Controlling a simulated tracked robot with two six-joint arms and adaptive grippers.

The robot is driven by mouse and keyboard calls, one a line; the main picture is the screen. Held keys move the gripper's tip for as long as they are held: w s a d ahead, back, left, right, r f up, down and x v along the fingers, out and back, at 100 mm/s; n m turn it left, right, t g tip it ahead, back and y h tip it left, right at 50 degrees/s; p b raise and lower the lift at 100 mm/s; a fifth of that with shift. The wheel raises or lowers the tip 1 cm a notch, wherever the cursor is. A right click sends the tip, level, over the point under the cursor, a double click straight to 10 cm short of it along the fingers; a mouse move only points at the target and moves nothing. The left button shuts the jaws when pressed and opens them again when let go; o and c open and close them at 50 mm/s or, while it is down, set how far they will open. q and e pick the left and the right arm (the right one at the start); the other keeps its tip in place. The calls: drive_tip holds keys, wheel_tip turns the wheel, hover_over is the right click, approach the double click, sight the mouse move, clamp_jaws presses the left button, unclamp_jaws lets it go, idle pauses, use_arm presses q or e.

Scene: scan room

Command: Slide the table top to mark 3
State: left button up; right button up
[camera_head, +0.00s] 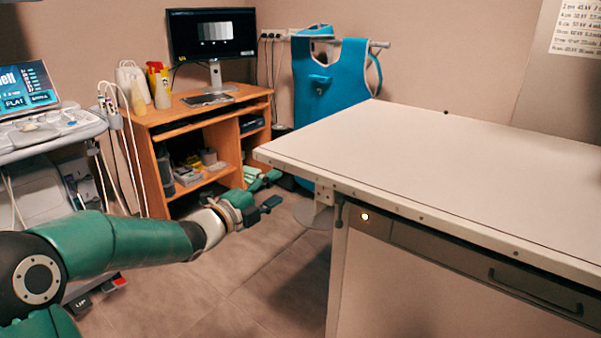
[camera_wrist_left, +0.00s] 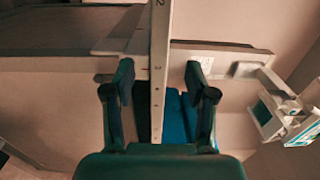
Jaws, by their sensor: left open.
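The white table top (camera_head: 450,165) lies flat on a pale table body at the right of the head view. In the left wrist view a thin pale strip, seemingly its edge (camera_wrist_left: 160,45), runs upright with printed marks; 2, 3 and 4 can be made out. My left gripper (camera_head: 272,190) is open and empty just left of and below the table top's near left corner. In the wrist view the open fingers (camera_wrist_left: 160,80) stand on either side of the strip, with gaps on both sides. I cannot tell whether the strip reaches between them. My right gripper is not in view.
Behind stand a wooden desk (camera_head: 205,125) with a monitor (camera_head: 211,35), and a blue apron (camera_head: 330,80) on a rail. A console cart (camera_head: 45,135) stands at the left. A handle (camera_head: 535,292) is on the table's front. The floor between is clear.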

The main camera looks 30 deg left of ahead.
sight(300, 173)
use_arm(q)
drive_tip(key=w, duration=0.7)
drive_tip(key=w+d, duration=0.1)
drive_tip(key=w, duration=0.3)
drive_tip(key=shift+w, duration=0.25)
drive_tip(key=shift+f, duration=0.15)
clamp_jaws()
